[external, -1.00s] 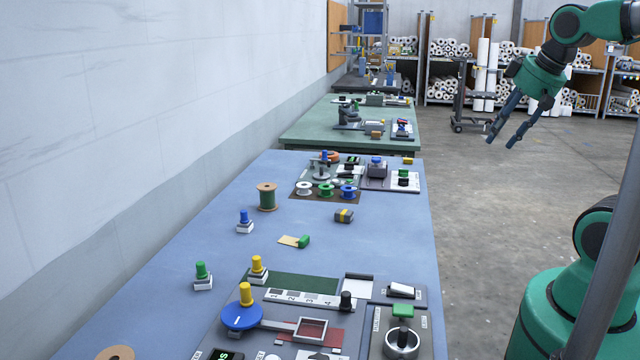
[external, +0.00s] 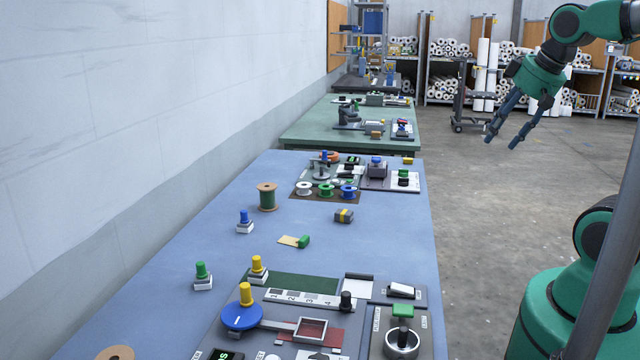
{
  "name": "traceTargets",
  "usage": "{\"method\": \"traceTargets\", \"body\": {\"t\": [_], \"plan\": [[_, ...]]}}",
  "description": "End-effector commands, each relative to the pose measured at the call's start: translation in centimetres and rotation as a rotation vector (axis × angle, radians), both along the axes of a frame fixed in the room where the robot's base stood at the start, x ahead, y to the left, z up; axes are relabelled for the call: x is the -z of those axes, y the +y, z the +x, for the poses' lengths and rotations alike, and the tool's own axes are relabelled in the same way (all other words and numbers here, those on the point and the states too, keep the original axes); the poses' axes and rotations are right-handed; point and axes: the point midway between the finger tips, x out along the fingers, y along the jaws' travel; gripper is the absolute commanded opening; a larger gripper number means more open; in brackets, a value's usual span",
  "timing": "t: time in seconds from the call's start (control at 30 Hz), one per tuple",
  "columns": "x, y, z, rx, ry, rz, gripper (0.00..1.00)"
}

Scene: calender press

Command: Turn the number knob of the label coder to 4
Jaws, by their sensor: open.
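A grey control panel (external: 378,291) lies at the front of the blue table. It has a strip (external: 300,298) marked 1 to 4, and a black knob (external: 346,301) stands near the 4 end. A blue round dial (external: 240,318) with a yellow upright handle (external: 246,294) is on the panel's left. I cannot tell which part is the label coder's number knob, or read any knob setting. My gripper (external: 502,142) is open and empty. It hangs in the air right of the tables, apart from the panel.
Yellow (external: 257,264), green (external: 201,270) and blue (external: 244,217) stamp-like pieces stand on the table. A spool (external: 266,197) and a small yellow-black block (external: 344,216) are farther back. A grey pole (external: 607,265) crosses the right side.

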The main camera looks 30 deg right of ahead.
Motion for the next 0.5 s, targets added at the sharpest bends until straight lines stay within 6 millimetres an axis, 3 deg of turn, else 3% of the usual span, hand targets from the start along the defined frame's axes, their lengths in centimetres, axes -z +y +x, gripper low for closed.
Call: {"method": "traceTargets", "body": {"t": [0.27, 0.5], "plan": [[-1.7, -0.4, 2.3, -0.025, 0.022, -0.019, 0.51], [-4.2, -1.2, 6.7, -0.075, 0.061, -0.053, 0.51]]}}
